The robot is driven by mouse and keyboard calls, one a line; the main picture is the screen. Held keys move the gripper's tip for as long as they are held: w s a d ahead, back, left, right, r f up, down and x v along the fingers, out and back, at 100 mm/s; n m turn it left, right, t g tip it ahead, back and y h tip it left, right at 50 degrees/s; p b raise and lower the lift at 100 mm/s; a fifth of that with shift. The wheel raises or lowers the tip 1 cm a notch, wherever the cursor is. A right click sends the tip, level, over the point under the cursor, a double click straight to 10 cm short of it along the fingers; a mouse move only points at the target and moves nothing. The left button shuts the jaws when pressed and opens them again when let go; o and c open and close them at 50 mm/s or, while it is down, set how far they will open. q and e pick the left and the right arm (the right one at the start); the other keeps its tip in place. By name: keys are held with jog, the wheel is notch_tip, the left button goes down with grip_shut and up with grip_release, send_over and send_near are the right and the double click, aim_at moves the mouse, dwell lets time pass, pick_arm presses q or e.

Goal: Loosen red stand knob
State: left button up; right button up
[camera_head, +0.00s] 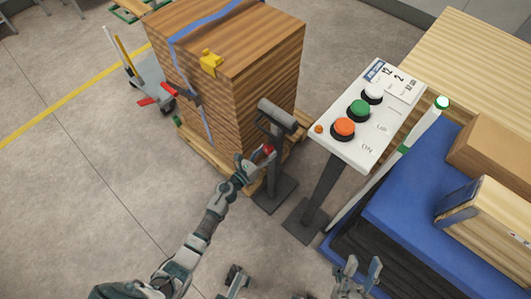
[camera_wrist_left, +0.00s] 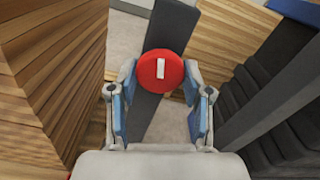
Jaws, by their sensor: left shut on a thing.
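The red stand knob (camera_head: 268,149) sits on the side of the dark grey stand post (camera_head: 273,178) in the head view. In the left wrist view the round red knob (camera_wrist_left: 173,83) has a white bar mark standing upright on its face. My left gripper (camera_head: 260,156) is at the knob, with one finger on each side of it and shut on it. The fingertips are partly hidden behind the knob's rim in the wrist view. My right gripper (camera_head: 359,274) is at the bottom of the head view, its fingers apart and empty.
A strapped wooden stack (camera_head: 245,110) on a pallet stands left of and behind the post. A button panel (camera_head: 365,115) on its own dark stand is to the right. Open floor lies at left.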

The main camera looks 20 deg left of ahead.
pick_arm(q)
jog(key=n, duration=0.2)
jog(key=n+p, duration=0.1)
jog(key=n, duration=0.1)
jog(key=shift+a+r+n, duration=0.1)
jog(key=shift+r+n, duration=0.1)
jog(key=shift+n, duration=0.1)
jog(key=n+p, duration=0.1)
jog(key=n, duration=0.2)
jog(key=shift+n, duration=0.4)
jog(key=n+p, duration=0.1)
jog(key=n, duration=0.3)
jog(key=shift+w, duration=0.1)
jog(key=shift+a+f+n+p, duration=0.15)
jog(key=shift+n+p, duration=0.45)
jog(key=shift+n, duration=1.3)
pick_arm(e)
jog(key=w+f+n+g, duration=0.1)
jog(key=w+f+g, duration=0.5)
jog(key=f+g, duration=0.1)
jog(key=shift+a+f+n+g, duration=0.35)
jog(key=shift+a+n+g, duration=0.1)
jog(key=shift+g, duration=0.35)
jog(key=shift+f, duration=0.1)
